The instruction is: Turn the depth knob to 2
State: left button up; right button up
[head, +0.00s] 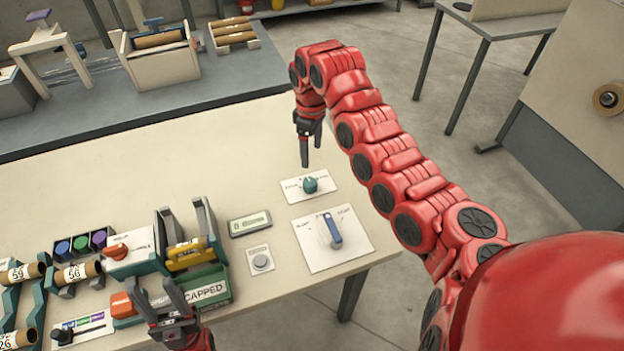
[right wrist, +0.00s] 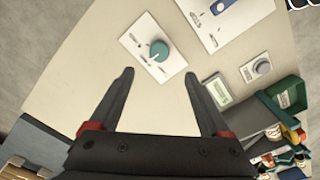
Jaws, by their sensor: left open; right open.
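A round teal knob (head: 310,185) sits on a white plate (head: 293,194) near the table's far right edge; I take it for the depth knob, but its print is too small to read. In the right wrist view the teal knob (right wrist: 158,50) lies just beyond the fingertips, roughly between them. My right gripper (head: 311,157) is open and empty, pointing down above and behind the knob, apart from it. In the right wrist view its jaws (right wrist: 158,74) are wide apart. My left gripper (head: 155,292) is open at the table's front, by the green box marked "CAPPED" (head: 208,291).
A white plate with a blue lever (head: 333,231) lies in front of the teal knob. A grey button (head: 261,262) and a small display (head: 250,223) are to the left. An orange knob (head: 117,251) and labelled tubes crowd the left. The table's back middle is clear.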

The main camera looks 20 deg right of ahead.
aim_at(311, 183)
notch_tip(311, 183, down, 13)
jog(key=shift+f+p, duration=0.1)
jog(key=shift+p, duration=1.1)
jog(key=shift+c, duration=0.3)
grip_shut()
